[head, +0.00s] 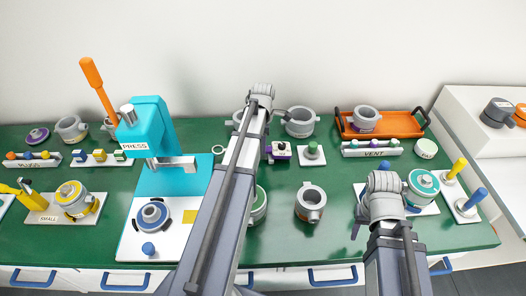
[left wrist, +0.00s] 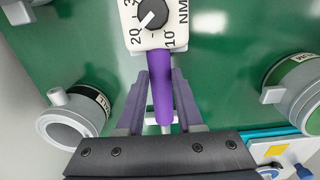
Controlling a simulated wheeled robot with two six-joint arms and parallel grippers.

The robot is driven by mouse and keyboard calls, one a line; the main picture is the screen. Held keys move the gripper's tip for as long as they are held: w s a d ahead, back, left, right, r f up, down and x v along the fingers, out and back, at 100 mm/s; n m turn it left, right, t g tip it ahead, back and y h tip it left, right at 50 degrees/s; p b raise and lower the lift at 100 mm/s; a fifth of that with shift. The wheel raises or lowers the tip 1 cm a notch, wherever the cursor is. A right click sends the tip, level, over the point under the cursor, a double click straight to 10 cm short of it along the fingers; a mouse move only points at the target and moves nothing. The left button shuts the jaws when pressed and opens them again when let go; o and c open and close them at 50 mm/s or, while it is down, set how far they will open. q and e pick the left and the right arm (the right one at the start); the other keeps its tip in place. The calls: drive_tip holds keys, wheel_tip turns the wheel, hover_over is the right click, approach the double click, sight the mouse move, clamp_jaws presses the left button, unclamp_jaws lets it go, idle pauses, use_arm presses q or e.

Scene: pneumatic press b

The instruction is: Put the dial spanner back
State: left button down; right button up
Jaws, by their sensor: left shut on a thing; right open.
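The dial spanner has a purple handle (left wrist: 163,97) and a white head (left wrist: 154,24) with a black dial and numbers. My left gripper (left wrist: 161,78) is shut on the purple handle in the left wrist view, with the dial head beyond the fingertips.
A teal press (head: 148,135) stands left of my left arm. Grey pots (head: 299,122) (head: 310,201) stand right of it.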

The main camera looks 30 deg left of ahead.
use_arm(q)
drive_tip(key=shift+s+f, duration=0.1)
drive_tip(key=shift+f, duration=0.5)
use_arm(e)
drive_tip(key=shift+f, duration=0.65)
use_arm(q)
drive_tip(key=shift+r, duration=0.1)
use_arm(e)
drive_tip(key=shift+r, duration=0.1)
use_arm(q)
drive_tip(key=c, duration=0.7)
unclamp_jaws()
drive_tip(key=shift+o, duration=0.7)
drive_tip(key=shift+f+b, duration=0.35)
drive_tip(key=shift+b, duration=0.05)
use_arm(e)
drive_tip(key=shift+f, duration=0.3)
use_arm(q)
drive_tip(key=r+p, duration=0.8)
drive_tip(key=shift+w+a, duration=0.15)
drive_tip(key=shift+w, duration=0.2)
use_arm(e)
wheel_tip(320, 180, up, 8)
